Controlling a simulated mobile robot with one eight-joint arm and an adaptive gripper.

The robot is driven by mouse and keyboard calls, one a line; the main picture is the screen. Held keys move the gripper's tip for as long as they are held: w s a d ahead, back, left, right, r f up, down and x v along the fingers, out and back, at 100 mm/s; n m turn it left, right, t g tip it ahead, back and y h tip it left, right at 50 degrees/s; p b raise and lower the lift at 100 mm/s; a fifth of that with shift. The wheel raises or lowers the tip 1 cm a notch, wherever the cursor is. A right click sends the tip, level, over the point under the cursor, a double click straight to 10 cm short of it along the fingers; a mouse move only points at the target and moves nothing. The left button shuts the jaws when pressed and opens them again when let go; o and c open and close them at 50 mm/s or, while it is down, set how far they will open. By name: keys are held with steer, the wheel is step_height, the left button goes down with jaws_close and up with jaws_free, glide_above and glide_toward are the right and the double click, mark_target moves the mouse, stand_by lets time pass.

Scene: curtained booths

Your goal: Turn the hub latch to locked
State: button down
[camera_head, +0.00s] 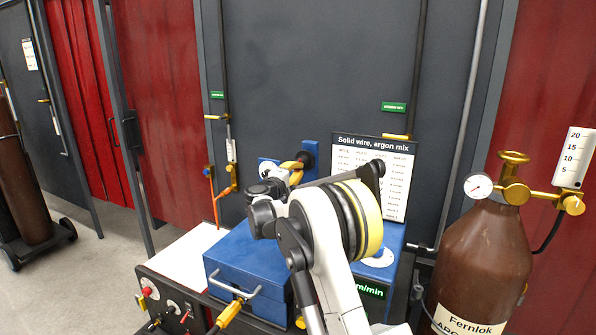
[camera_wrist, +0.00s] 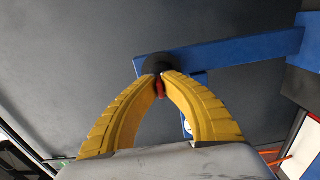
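The black round hub (camera_wrist: 158,64) sits on a blue bracket arm (camera_wrist: 235,50) in the wrist view. A small red part, which looks like the hub latch (camera_wrist: 159,88), shows between my yellow fingers just in front of the hub. My gripper (camera_wrist: 161,75) has its fingertips closed together at the hub, apparently with the red part pinched between them.
A blue box (camera_head: 250,275) with a metal handle stands below my arm. A settings chart (camera_head: 374,165) stands behind it. A brown gas cylinder (camera_head: 475,260) with a gauge and brass valve stands at right. Hoses and an orange fitting (camera_head: 228,190) hang left of the hub.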

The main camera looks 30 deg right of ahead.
stand_by(0.3)
steer(key=c, duration=1.6)
jaws_free()
steer(key=v, duration=1.2)
steer(key=shift+s, duration=0.1)
